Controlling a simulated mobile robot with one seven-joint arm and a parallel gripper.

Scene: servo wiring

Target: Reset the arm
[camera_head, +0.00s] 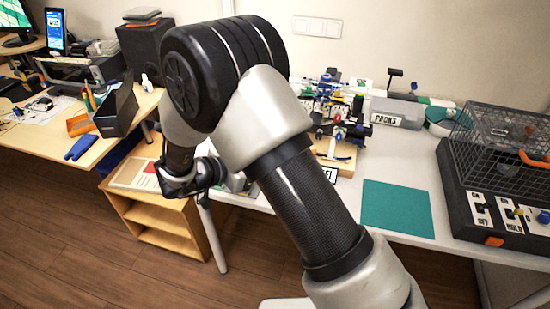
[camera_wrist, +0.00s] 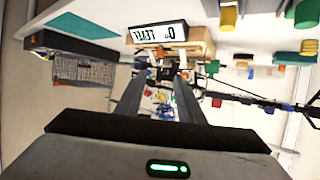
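My arm crosses the middle of the head view, bent at a large dark joint. Its wrist end hangs over the gap between the left desk and the white table; the fingers are hidden there. In the wrist view, which is upside down, my gripper (camera_wrist: 158,80) shows two dark fingers set apart, with a green light on its body. It looks open. The wiring stand (camera_head: 338,140) with coloured parts is on the white table, partly behind my arm. In the wrist view the coloured parts show beyond the gap between the fingers, and I see nothing held.
The white table (camera_head: 395,165) carries a green mat (camera_head: 397,208), a grey PACKS box (camera_head: 397,112) and a wire cage on a black switch base (camera_head: 490,200). A wooden shelf (camera_head: 165,212) stands below my wrist. The left desk (camera_head: 60,140) holds a black bin (camera_head: 117,110) and a blue item (camera_head: 83,146).

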